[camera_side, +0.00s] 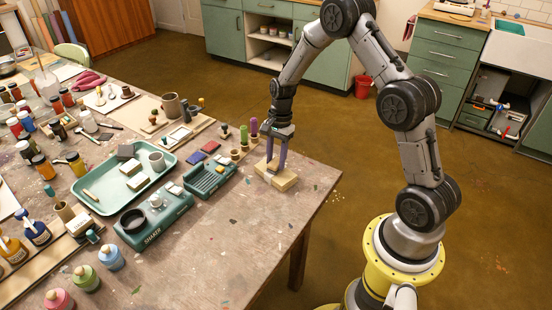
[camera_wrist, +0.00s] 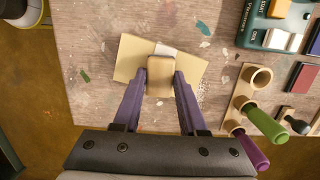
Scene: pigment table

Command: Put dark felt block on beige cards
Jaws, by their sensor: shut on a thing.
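My gripper (camera_wrist: 160,82) is shut on a small tan block with a wooden-looking top (camera_wrist: 160,66), one purple finger on each side. The block's underside is hidden, so I cannot tell whether it is dark felt. Below it lie the beige cards (camera_wrist: 129,58), a stack with a white band, near the table's right corner in the side view (camera_side: 286,181). The block is over the stack's middle; I cannot tell whether it touches. In the side view my gripper (camera_side: 275,166) points down at the cards. A dark grey block (camera_side: 126,152) sits in the teal tray (camera_side: 92,207).
A wooden holder with green and purple-handled tools (camera_wrist: 246,95) stands close to the cards. Teal devices (camera_side: 152,218), pads (camera_side: 210,146) and many bottles fill the table further left. The table (camera_side: 262,228) is clear in front of the cards.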

